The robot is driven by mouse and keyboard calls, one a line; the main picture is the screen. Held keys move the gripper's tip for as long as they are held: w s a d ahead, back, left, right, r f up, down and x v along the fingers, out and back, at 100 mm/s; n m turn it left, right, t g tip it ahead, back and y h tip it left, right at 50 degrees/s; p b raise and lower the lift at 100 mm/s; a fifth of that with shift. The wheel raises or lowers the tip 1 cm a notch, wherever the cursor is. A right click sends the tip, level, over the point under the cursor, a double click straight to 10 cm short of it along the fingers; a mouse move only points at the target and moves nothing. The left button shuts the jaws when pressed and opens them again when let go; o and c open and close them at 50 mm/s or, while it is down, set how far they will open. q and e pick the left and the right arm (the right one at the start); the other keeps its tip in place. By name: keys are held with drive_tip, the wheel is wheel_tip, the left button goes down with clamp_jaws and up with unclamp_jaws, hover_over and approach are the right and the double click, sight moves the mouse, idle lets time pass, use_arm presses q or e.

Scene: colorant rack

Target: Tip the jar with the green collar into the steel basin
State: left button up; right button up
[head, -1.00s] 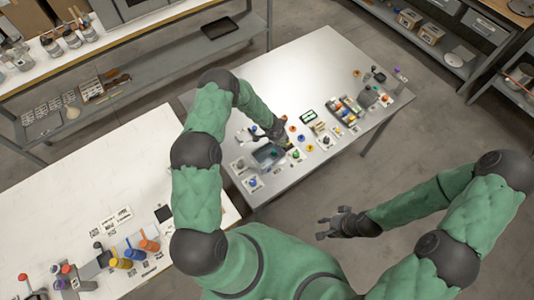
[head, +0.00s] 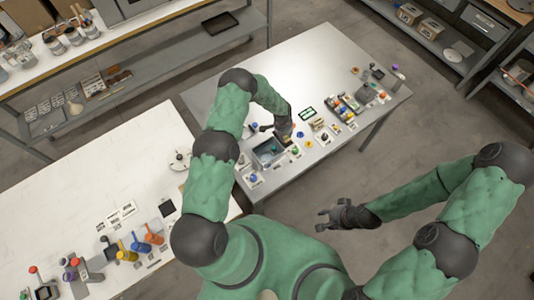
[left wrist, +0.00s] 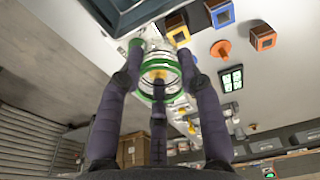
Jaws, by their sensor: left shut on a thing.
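In the left wrist view a clear jar with green rings (left wrist: 148,98) sits between the fingers of my left gripper (left wrist: 159,88), with something yellow-orange at its middle. The gripper also shows in the head view (head: 284,136), shut on the jar, just to the upper right of the steel basin (head: 256,160). The basin's dark corner shows at the top of the left wrist view (left wrist: 128,22), close to the jar. The jar is largely hidden in the head view and its exact tilt is unclear. My right gripper (head: 328,214) is open and empty beyond the table's front edge.
Small coloured blocks and pegs stand right of the basin, including an orange block (left wrist: 263,37) and a blue block (left wrist: 219,12). A rack of coloured items (head: 346,106) stands farther right. The table's back (head: 300,60) is clear.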

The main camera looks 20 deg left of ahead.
use_arm(q)
drive_tip(key=shift+w+d+f+g+y+b, duration=0.2)
drive_tip(key=shift+f+b, duration=0.15)
drive_tip(key=shift+b, duration=0.4)
drive_tip(key=shift+w+d+f+g+y+b, duration=0.1)
drive_tip(key=shift+w+f+g+b, duration=0.15)
drive_tip(key=shift+b, duration=0.45)
drive_tip(key=shift+w+d+f+g+b, duration=0.1)
drive_tip(key=shift+g+b, duration=0.15)
drive_tip(key=shift+b, duration=0.4)
drive_tip(key=shift+r+p, duration=0.75)
drive_tip(key=shift+r, duration=1.8)
